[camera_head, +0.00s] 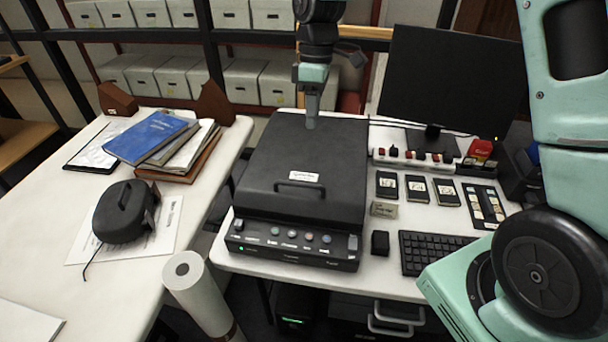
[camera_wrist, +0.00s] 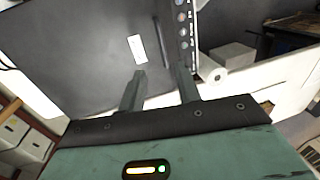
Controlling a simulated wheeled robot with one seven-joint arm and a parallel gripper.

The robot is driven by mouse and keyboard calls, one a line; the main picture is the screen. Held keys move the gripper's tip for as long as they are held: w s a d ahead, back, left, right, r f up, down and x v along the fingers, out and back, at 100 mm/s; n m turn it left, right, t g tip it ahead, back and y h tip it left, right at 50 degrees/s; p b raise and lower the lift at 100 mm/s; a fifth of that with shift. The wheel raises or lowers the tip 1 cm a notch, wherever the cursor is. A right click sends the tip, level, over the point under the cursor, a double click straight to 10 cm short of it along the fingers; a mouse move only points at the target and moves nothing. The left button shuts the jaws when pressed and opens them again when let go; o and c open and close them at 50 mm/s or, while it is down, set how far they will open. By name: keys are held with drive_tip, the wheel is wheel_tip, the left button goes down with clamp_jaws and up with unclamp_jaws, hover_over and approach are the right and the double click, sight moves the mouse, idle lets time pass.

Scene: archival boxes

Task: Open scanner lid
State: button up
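The black scanner (camera_head: 300,215) stands on the white desk with its lid (camera_head: 310,150) down flat. A handle (camera_head: 300,190) and a white label sit near the lid's front edge. In the wrist view the lid (camera_wrist: 80,50) fills the upper left, with its handle (camera_wrist: 161,42) beyond my fingertips. My gripper (camera_head: 311,122) is above the rear part of the lid, pointing down. In the wrist view its two fingers (camera_wrist: 162,84) are apart with nothing between them. I cannot tell whether the fingertips touch the lid.
A dark monitor (camera_head: 450,80), a keyboard (camera_head: 435,252) and small cards are right of the scanner. A left table holds a blue book (camera_head: 150,137) and a black device (camera_head: 122,212). A white paper roll (camera_head: 198,290) stands in front. Shelved boxes (camera_head: 190,75) are behind.

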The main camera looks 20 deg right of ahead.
drive_tip(key=s+f, duration=0.1)
drive_tip(key=f, duration=0.4)
drive_tip(key=a+f+p, duration=0.1)
drive_tip(key=f, duration=0.4)
drive_tip(key=s+f+p, duration=0.1)
drive_tip(key=f, duration=0.5)
drive_tip(key=shift+s+a, duration=0.35)
drive_tip(key=shift+a, duration=0.05)
drive_tip(key=shift+p, duration=0.3)
clamp_jaws()
